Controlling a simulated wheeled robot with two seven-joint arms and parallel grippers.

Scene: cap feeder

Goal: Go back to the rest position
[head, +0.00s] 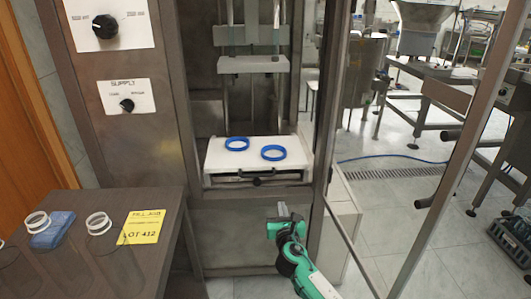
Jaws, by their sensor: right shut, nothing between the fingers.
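My right gripper (283,210) is in front of the lower part of the cap feeder (245,228), below and a little right of its white tray (222,165). It is shut and empty, and it is apart from the tray. My left gripper is not in view. Two blue rings (237,143) lie flat on the tray, apart from each other.
The feeder's framed door (452,190) stands open at the right. A dark table (155,232) at the left holds a yellow label (141,227), a blue block (52,230) and clear containers with white rims.

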